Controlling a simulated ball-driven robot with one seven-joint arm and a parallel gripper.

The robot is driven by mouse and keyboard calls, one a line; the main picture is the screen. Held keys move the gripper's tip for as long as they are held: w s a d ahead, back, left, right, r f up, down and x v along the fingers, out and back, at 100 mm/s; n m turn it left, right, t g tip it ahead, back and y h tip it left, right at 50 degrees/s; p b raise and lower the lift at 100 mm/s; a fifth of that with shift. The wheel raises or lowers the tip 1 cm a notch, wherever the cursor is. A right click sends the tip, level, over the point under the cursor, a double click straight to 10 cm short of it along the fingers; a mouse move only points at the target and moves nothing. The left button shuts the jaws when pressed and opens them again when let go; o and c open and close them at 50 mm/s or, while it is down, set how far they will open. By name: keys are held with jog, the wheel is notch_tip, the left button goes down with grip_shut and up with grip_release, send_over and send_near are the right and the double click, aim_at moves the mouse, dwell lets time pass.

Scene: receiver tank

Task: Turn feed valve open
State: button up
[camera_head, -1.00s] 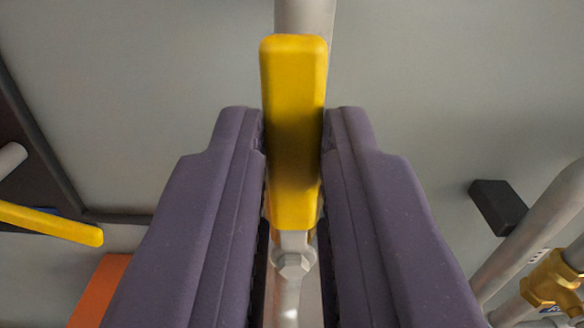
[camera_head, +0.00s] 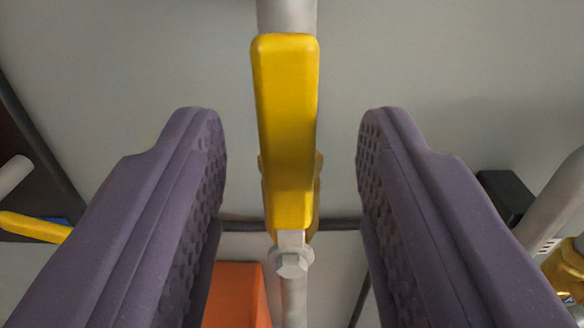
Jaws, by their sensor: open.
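A yellow valve handle (camera_head: 287,125) stands in the middle of the view, in line with the grey pipe (camera_head: 286,15) behind it. Its lower end joins a metal stem with a hex nut (camera_head: 292,262). My gripper (camera_head: 290,125) is open, with one purple finger on each side of the handle. There is a clear gap between the handle and both fingers. The valve body behind the handle is mostly hidden.
Another yellow handle (camera_head: 32,227) shows at the left edge, partly behind my left finger. An orange block (camera_head: 237,296) is at the bottom. A black block (camera_head: 507,196), pipes and a brass fitting (camera_head: 566,270) are at the right.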

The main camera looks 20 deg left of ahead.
jog(key=v, duration=0.7)
jog(key=shift+s, duration=0.4)
jog(key=shift+d+r, duration=0.1)
jog(key=shift+d, duration=0.05)
jog(key=s+d+r+m+h+b, duration=0.25)
jog(key=s+d+r, duration=0.25)
jog(key=d+r, duration=0.65)
jog(key=s+d+r+g+h+b, duration=0.2)
jog(key=s+d+r, duration=0.1)
jog(key=s+r, duration=0.5)
jog(key=s, duration=0.3)
jog(key=shift+d, duration=0.35)
jog(key=shift+s+r+m+h, duration=0.1)
jog(key=shift+s+m+h, duration=0.05)
jog(key=shift+m+h, duration=0.1)
